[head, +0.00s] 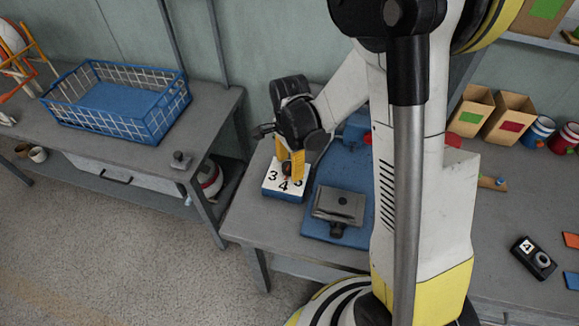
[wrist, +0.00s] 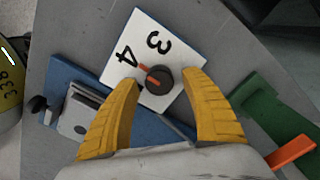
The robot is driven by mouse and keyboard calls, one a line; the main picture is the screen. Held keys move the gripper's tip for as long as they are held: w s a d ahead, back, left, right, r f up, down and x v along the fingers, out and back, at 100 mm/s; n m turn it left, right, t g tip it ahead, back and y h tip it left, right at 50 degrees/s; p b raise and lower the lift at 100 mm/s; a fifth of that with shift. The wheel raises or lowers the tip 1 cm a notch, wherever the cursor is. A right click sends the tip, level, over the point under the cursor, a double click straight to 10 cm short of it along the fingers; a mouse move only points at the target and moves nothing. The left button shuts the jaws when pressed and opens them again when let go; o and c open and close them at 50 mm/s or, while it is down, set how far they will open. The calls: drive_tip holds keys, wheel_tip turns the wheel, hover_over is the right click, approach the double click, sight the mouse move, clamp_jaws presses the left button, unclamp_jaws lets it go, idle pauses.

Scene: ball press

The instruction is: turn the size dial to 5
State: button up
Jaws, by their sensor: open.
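The size dial is a dark round knob (wrist: 160,79) on a white plate (wrist: 164,35) with printed numbers, on a blue box (head: 270,192). An orange-red pointer (wrist: 143,69) runs from the knob towards the 4. My gripper (wrist: 162,80) is open, with its yellow fingers on either side of the knob; it also shows in the head view (head: 289,168). The fingers hide part of the plate, and I cannot tell whether they touch the knob.
A blue base with a grey metal press plate (head: 340,206) stands right beside the dial box. A blue basket (head: 120,100) is on the left bench. Two cardboard boxes (head: 507,118) and blue and red cans stand at the right. A small black device (head: 533,257) lies on the right bench.

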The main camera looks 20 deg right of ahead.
drive_tip(key=c, duration=1.2)
drive_tip(key=shift+n, duration=0.4)
drive_tip(key=n+b, duration=0.1)
drive_tip(key=n, duration=0.3)
drive_tip(key=shift+n, duration=0.4)
drive_tip(key=n, duration=0.6)
drive_tip(key=shift+w+a+b, duration=0.1)
drive_tip(key=shift+b, duration=0.25)
drive_tip(key=shift+n, duration=0.3)
